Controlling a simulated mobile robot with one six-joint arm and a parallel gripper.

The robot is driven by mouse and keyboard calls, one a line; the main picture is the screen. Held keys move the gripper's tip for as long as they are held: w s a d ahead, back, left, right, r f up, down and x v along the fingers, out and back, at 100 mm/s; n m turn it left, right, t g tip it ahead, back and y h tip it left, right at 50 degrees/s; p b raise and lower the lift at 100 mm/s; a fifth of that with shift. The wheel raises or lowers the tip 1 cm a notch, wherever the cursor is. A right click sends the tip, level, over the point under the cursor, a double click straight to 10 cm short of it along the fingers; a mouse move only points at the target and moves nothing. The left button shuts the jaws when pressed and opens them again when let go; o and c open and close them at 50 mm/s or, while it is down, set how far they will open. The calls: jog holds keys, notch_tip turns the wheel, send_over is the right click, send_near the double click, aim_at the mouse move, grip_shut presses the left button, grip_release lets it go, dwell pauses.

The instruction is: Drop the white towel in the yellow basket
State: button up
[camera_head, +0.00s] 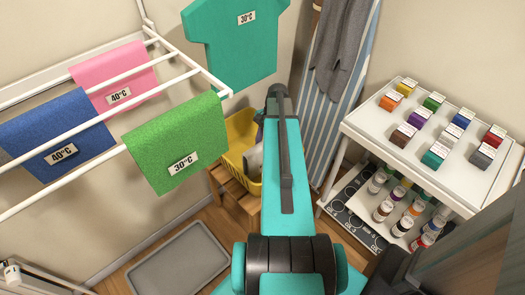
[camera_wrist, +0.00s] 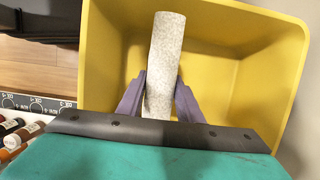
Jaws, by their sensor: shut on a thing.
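The white towel (camera_wrist: 168,50) is a speckled, pale roll in the wrist view. My gripper (camera_wrist: 160,82) has its two purple fingers shut on it, one on each side. The yellow basket (camera_wrist: 285,55) lies behind and around the towel in that view, and its inside looks empty apart from the towel's overlap. I cannot tell whether the towel touches the basket floor. In the head view the yellow basket (camera_head: 240,128) stands on a wooden stool, partly hidden by my arm. A pale bit of the towel (camera_head: 254,158) shows at the basket, beside my arm.
A drying rack (camera_head: 105,75) with pink, blue and green cloths hangs at left. A teal shirt (camera_head: 240,55) hangs above the basket. A white cart (camera_head: 398,150) with coloured boxes and bottles stands at right. A grey mat (camera_head: 178,268) lies on the floor.

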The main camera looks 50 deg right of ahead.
jog(key=shift+f, duration=1.1)
jog(key=shift+f, duration=0.1)
jog(key=o, duration=1.1)
jog(key=v, duration=1.1)
jog(key=shift+d+b, duration=0.1)
jog(key=shift+b, duration=0.2)
jog(key=shift+d+r, duration=0.1)
jog(key=shift+r, duration=0.5)
